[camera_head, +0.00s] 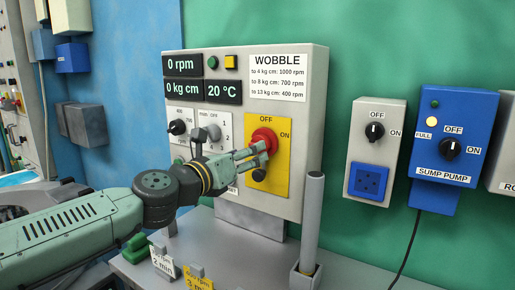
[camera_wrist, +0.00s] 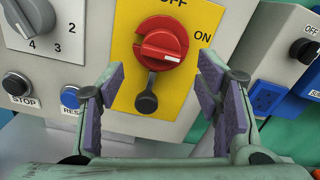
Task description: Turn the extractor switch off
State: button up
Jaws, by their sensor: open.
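The extractor switch is a red rotary knob (camera_head: 265,139) on a yellow plate (camera_head: 281,178) marked OFF at the top and ON at the right. It sits on a grey control panel labelled WOBBLE. In the wrist view the red knob (camera_wrist: 160,45) has a pale pointer bar lying roughly sideways, towards ON. A dark padlock-like piece (camera_wrist: 147,98) hangs below it. My gripper (camera_head: 262,158) is in front of the plate, near the knob. In the wrist view my gripper (camera_wrist: 157,75) is open, its purple-padded fingers either side of and below the knob, with nothing between them.
To the right are a grey switch box (camera_head: 377,128) with a blue socket and a blue SUMP PUMP box (camera_head: 452,137). An upright grey post (camera_head: 312,222) stands close to the panel's lower right. STOP (camera_wrist: 16,84) and RESET (camera_wrist: 70,96) buttons are left of the plate.

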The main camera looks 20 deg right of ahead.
jog(key=x, duration=0.5)
jog(key=shift+w+d, duration=0.15)
jog(key=shift+c, duration=0.5)
jog(key=c, duration=1.1)
